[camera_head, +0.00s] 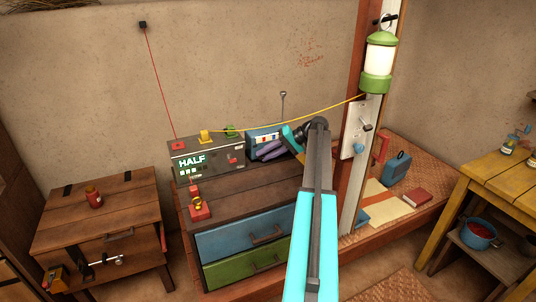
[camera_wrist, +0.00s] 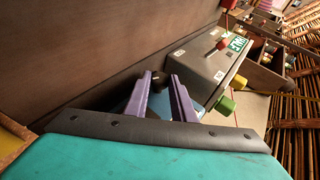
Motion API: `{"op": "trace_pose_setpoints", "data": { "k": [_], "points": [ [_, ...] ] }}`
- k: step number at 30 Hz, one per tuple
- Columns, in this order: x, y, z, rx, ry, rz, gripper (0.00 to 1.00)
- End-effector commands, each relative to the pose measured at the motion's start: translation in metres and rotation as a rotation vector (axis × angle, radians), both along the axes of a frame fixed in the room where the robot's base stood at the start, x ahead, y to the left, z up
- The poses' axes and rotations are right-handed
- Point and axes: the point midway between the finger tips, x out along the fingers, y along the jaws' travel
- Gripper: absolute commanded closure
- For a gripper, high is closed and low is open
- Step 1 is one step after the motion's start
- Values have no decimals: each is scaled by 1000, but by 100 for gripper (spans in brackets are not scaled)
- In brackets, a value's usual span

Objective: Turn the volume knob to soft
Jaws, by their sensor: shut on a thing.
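The blue radio (camera_head: 253,138) with a pale front and a raised antenna stands on the wooden chest, right of the grey box. My gripper (camera_head: 262,152) has purple fingers and reaches across the radio's front from the right, hiding its lower part. In the wrist view, a dark round knob (camera_wrist: 158,77) with a small light mark sits between the fingertips of my gripper (camera_wrist: 161,80). The fingers are closed on it. Blue casing shows behind the fingers. The knob's setting cannot be read, and the knob is hidden in the head view.
The grey box (camera_head: 208,160) shows "HALF" and carries red, yellow and green plugs. A yellow cable (camera_head: 300,123) runs from it to the post (camera_head: 352,185), above my gripper. A green lantern (camera_head: 377,63) hangs there. A low wooden table (camera_head: 105,215) stands left.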

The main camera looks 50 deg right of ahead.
Motion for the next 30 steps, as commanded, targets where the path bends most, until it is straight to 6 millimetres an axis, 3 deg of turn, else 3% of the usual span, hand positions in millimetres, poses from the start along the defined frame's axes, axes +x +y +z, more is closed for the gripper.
{"op": "trace_pose_setpoints", "data": {
  "k": [17, 18, 20, 30],
  "points": [
    [-4, -4, -2, 37, -12, -6, 100],
    [-4, -4, -2, 36, -12, -6, 70],
    [-3, -4, -2, 37, -12, -5, 60],
    [-1, -2, -1, 39, -15, -1, 58]
  ]
}}
